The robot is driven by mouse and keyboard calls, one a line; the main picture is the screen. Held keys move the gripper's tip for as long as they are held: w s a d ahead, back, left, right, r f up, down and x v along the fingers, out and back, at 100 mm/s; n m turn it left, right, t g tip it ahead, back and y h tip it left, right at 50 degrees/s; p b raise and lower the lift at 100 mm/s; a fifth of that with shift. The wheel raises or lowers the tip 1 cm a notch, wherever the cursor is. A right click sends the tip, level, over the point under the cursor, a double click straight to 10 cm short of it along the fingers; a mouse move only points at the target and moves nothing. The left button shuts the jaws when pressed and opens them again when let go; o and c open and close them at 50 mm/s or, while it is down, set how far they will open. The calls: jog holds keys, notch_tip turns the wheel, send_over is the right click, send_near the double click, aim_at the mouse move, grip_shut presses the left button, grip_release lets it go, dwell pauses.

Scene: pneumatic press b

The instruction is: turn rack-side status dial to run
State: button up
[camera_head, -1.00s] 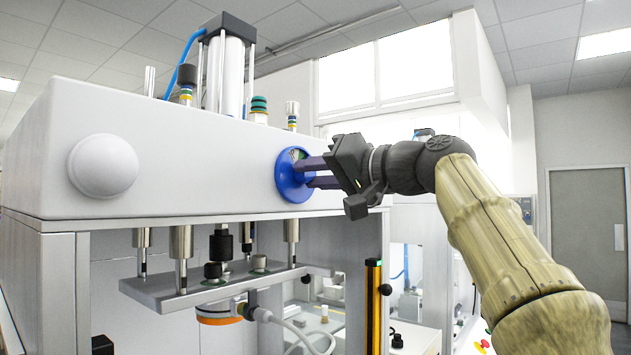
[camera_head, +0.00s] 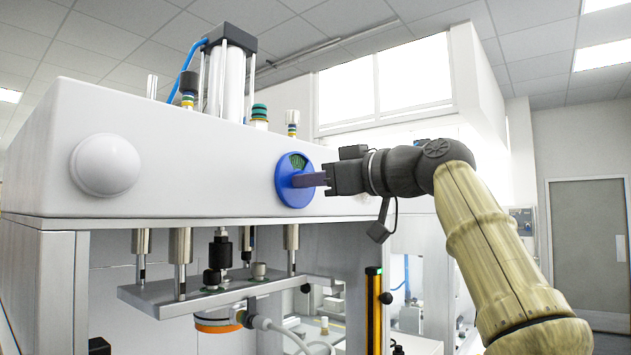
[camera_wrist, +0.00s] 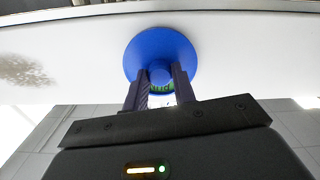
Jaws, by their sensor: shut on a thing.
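The status dial is a blue round disc (camera_head: 290,172) on the white side panel of the press, with a small green marked window near its top in the head view. It also shows as a blue disc (camera_wrist: 158,50) with a round central knob in the wrist view. My gripper (camera_head: 308,180) reaches it from the right, its two dark purple fingers on either side of the knob. In the wrist view my gripper (camera_wrist: 160,80) is shut on the knob, with green marking partly visible between the fingers. The dial's lettering is too small to read.
A white domed cap (camera_head: 105,165) sits further left on the same panel (camera_head: 210,170). Below hangs a metal plate (camera_head: 200,290) with posts. A black and yellow upright bar (camera_head: 373,310) stands below my gripper. Open room lies right of the panel.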

jog(key=shift+w+f+n, duration=0.1)
jog(key=shift+f+n, duration=0.1)
jog(key=shift+n, duration=0.3)
jog(key=o, duration=1)
jog(key=shift+r, duration=0.15)
jog(key=shift+d, duration=0.1)
jog(key=b+v, duration=0.3)
jog(key=v, duration=1.4)
jog(key=shift+s+b, duration=0.25)
jog(key=shift+b, duration=0.05)
jog(key=shift+w, duration=0.1)
